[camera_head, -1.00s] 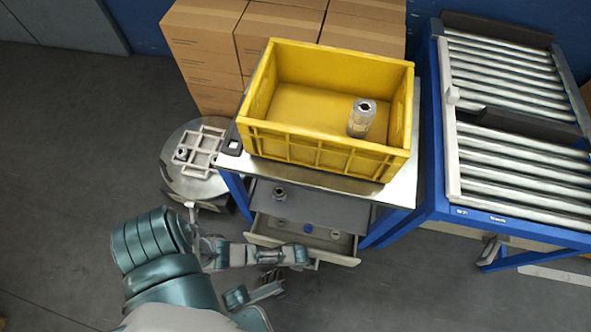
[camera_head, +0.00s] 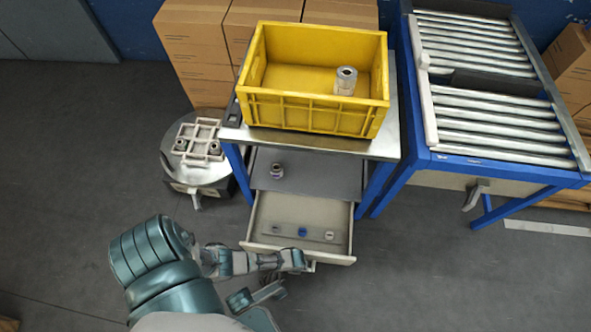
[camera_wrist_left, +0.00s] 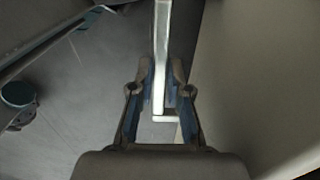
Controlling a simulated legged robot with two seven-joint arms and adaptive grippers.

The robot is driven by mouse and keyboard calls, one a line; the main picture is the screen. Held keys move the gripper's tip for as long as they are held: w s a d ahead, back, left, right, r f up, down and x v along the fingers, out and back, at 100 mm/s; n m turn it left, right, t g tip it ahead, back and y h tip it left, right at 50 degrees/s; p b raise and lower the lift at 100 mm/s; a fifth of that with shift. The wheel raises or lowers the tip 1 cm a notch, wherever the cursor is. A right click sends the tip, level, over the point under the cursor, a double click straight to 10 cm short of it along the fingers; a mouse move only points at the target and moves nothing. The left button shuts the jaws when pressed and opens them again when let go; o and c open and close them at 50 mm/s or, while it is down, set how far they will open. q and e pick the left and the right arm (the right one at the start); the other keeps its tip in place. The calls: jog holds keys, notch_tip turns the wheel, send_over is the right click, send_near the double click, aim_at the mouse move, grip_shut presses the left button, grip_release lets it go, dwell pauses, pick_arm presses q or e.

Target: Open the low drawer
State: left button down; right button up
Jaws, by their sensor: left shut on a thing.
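The low drawer (camera_head: 267,213) under the workbench is pulled out, and its light grey interior shows. A strip with several small round parts (camera_head: 302,231) lies inside it. My left gripper (camera_head: 300,261) is at the drawer's front panel, right of its middle. In the left wrist view, the fingers (camera_wrist_left: 160,95) are closed around the pale bar of the handle (camera_wrist_left: 162,50), which runs between them and ends in a bend. The drawer front fills the right side of that view. My right gripper is not in view.
A yellow crate (camera_head: 310,119) with a metal cylinder (camera_head: 346,80) stands on the bench top. A small part (camera_head: 277,170) sits on the grey shelf above the drawer. A round cart (camera_head: 202,178) stands left, a roller conveyor (camera_head: 490,120) right.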

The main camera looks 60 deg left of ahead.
pick_arm(q)
jog(key=shift+w+a, duration=0.1)
jog(key=c, duration=1.1)
grip_release()
jog(key=shift+a, duration=0.15)
jog(key=shift+d+r, duration=0.2)
jog(key=shift+r, duration=0.25)
notch_tip(320, 180, up, 11)
jog(key=shift+a+f, duration=0.1)
jog(key=shift+a, duration=0.05)
